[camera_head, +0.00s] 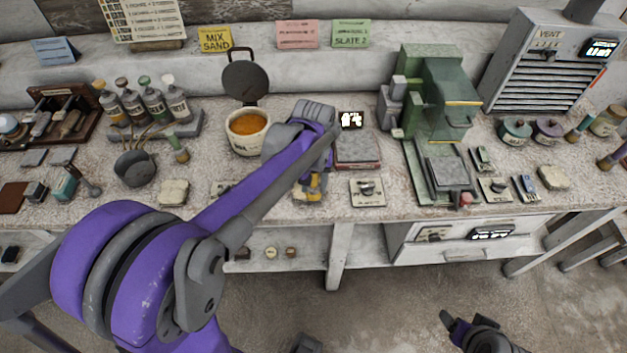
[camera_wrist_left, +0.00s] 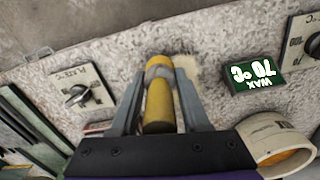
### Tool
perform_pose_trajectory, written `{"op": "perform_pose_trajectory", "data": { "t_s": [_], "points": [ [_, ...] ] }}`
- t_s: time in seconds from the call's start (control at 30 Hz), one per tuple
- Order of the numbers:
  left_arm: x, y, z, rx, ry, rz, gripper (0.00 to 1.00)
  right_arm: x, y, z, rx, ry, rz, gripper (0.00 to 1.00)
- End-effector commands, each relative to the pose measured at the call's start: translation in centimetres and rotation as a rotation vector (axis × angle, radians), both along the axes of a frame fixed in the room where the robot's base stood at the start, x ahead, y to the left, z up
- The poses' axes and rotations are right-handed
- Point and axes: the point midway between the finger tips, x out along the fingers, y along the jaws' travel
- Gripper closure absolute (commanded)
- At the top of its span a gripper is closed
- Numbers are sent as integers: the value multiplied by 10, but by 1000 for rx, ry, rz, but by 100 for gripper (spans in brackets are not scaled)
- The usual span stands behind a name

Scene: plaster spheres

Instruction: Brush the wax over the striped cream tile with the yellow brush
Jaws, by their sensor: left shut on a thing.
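My left gripper (camera_head: 313,190) is shut on the yellow brush (camera_wrist_left: 158,102), low over the front of the bench. The brush also shows as a bit of yellow in the head view (camera_head: 312,182). In the left wrist view a pale cream patch (camera_wrist_left: 188,68) lies just beyond the brush; I cannot tell if it is bristles or tile. I cannot make out the stripes of the cream tile in either view. The pot of orange wax (camera_head: 247,125) stands left of the gripper; its rim shows in the wrist view (camera_wrist_left: 262,142). My right gripper (camera_head: 458,326) hangs low at bottom right, its jaws unclear.
A dark WAX 70 °C display (camera_wrist_left: 253,73) lies beside the brush. A knob plate (camera_head: 367,190) sits right of my gripper, another (camera_head: 222,190) left. A green press (camera_head: 435,95) stands farther right.

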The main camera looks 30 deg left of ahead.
Motion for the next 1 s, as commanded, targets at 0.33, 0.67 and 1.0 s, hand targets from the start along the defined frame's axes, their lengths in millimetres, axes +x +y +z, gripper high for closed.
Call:
{"op": "perform_pose_trajectory", "data": {
  "t_s": [0.33,0.67,1.0],
  "points": [
    [-3,-2,-1,0,0,1,100,0,0,-1,0,1,0,25],
    [11,7,0,0,0,2,100,0,0,-1,0,0,0,25],
    [25,16,-1,0,0,1,100,-1,0,-2,0,1,0,25]
  ]
}}
